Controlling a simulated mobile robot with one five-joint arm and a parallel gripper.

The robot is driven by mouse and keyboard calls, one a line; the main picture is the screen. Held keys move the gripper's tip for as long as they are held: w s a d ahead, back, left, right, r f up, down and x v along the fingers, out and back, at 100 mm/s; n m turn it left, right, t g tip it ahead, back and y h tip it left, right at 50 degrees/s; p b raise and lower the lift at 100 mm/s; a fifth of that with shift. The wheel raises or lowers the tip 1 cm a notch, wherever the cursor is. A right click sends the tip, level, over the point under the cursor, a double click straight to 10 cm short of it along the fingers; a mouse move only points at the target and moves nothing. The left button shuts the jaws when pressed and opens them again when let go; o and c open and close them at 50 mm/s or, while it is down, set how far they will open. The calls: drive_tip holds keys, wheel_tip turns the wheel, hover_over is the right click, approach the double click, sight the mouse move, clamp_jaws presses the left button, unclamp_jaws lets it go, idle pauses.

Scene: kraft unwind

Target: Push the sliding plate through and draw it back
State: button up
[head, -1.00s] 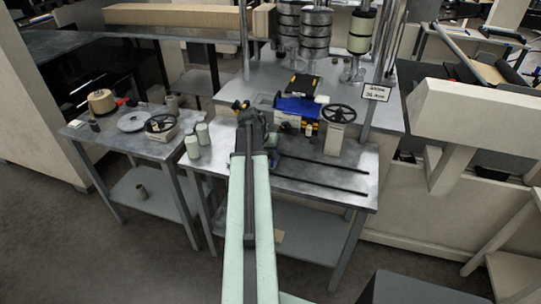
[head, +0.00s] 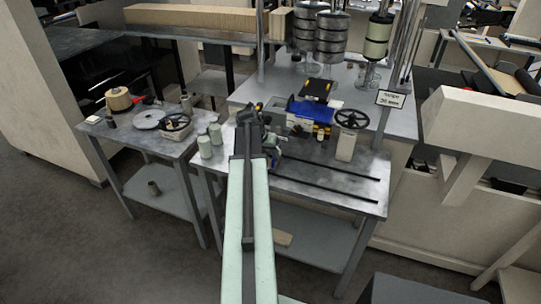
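A blue device (head: 303,109) stands on the metal bench (head: 345,192), with a flat black plate (head: 316,89) bearing yellow marks on its top. This looks like the sliding plate, but I cannot be sure. My gripper (head: 251,108) is at the far end of my pale green arm, above the bench and left of the blue device, apparently apart from it. The fingers are small and dark in this view, so their opening does not show. My arm hides part of the bench's left side.
A black handwheel (head: 351,119) on a pale block stands right of the blue device. Two pale green cylinders (head: 210,140) stand left of my gripper. A side table (head: 125,137) holds a spool and small parts. Two dark slots run along the bench front, which is clear.

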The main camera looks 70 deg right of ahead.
drive_tip(key=p+v, duration=0.6)
drive_tip(key=v, duration=0.1)
drive_tip(key=shift+r, duration=0.2)
drive_tip(key=shift+w+a, duration=0.1)
drive_tip(key=b+x, duration=0.2)
drive_tip(key=x, duration=0.1)
drive_tip(key=d+b+x, duration=0.1)
drive_tip(key=b+x, duration=0.1)
drive_tip(key=x, duration=0.1)
drive_tip(key=b+x, duration=0.2)
drive_tip(key=b, duration=0.1)
drive_tip(key=shift+s+d, duration=0.25)
drive_tip(key=shift+d, duration=0.25)
drive_tip(key=shift+r, duration=0.15)
clamp_jaws()
